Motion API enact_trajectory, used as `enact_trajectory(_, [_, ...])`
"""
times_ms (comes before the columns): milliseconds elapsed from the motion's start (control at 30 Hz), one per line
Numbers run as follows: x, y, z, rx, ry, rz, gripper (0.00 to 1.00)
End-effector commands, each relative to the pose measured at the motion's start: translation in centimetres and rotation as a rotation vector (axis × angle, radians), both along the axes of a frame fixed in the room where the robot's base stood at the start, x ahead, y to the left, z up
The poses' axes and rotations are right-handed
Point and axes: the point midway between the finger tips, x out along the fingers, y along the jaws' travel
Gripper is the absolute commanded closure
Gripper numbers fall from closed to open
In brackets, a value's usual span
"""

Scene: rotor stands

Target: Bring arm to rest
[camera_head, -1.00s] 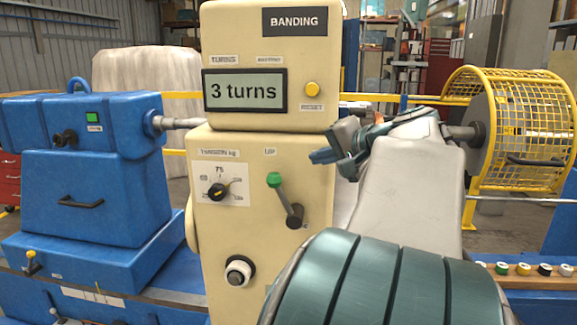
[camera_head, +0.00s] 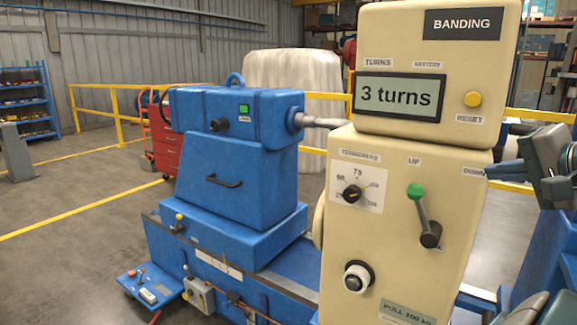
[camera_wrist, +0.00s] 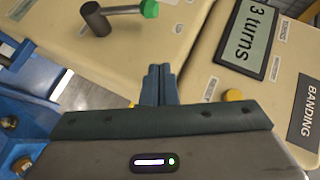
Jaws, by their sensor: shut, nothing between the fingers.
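My gripper (camera_head: 488,172) is at the right edge of the head view, beside the cream banding machine (camera_head: 400,125). Its fingers are together and empty. In the wrist view the shut fingers (camera_wrist: 159,84) point towards the machine, and no contact can be made out. Most of my arm is outside the head view. The machine's display (camera_head: 398,96) reads "3 turns". Its lever (camera_head: 424,215) has a green knob that sits at the top, near the label "UP". The yellow reset button (camera_head: 473,99) is right of the display and above the gripper.
A blue headstock (camera_head: 235,165) with a grey shaft stands left of the machine. Yellow railings (camera_head: 105,100) and a red cabinet (camera_head: 168,140) are behind. The floor at left is open.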

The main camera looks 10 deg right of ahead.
Motion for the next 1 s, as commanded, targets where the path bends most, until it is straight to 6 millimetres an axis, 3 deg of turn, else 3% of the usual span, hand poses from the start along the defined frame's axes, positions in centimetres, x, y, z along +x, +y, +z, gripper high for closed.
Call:
enact_trajectory(67, [0.6, 0.9, -0.8, 0.002, 0.022, 0.019, 1.00])
enact_trajectory(167, [2.0, 3.6, -3.4, 0.000, 0.098, 0.078, 1.00])
enact_trajectory(300, [3.9, 10.0, -9.3, -0.044, 0.273, 0.215, 1.00])
enact_trajectory(433, [3.8, 16.2, -15.0, -0.146, 0.438, 0.359, 1.00])
enact_trajectory(600, [1.6, 22.9, -21.6, -0.351, 0.612, 0.556, 1.00])
enact_trajectory(700, [-0.4, 25.7, -24.9, -0.501, 0.684, 0.669, 1.00])
enact_trajectory(800, [-2.2, 27.5, -27.5, -0.644, 0.725, 0.766, 1.00])
enact_trajectory(1000, [-4.3, 29.0, -30.1, -0.831, 0.750, 0.878, 1.00])
